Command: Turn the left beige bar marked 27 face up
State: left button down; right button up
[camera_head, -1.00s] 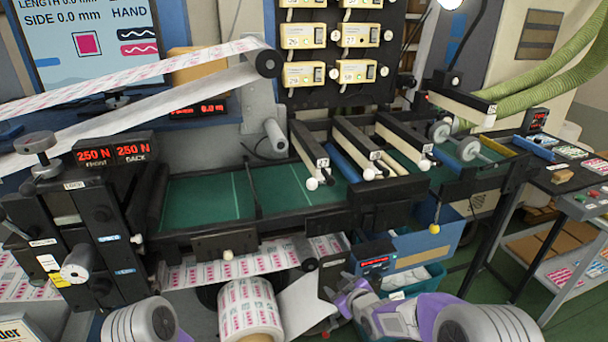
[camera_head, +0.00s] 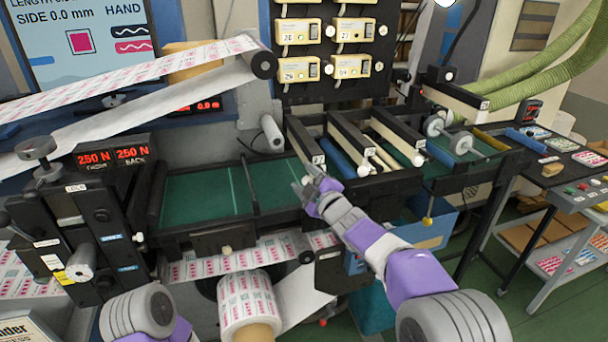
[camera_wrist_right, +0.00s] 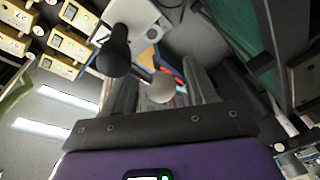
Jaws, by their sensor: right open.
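My left gripper is out of view; only part of that arm shows.
Neighbouring bars with white ball knobs (camera_head: 363,170) stand close to the right of the gripper. A printed roll (camera_head: 248,302) and web lie below. Tension displays (camera_head: 112,157) stand at left, and a side table (camera_head: 572,175) at right.

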jog(key=shift+w+a, duration=0.25)
jog(key=shift+w, duration=0.2)
jog(key=shift+f, duration=0.1)
jog(key=c, duration=1)
jog(key=shift+c, duration=0.2)
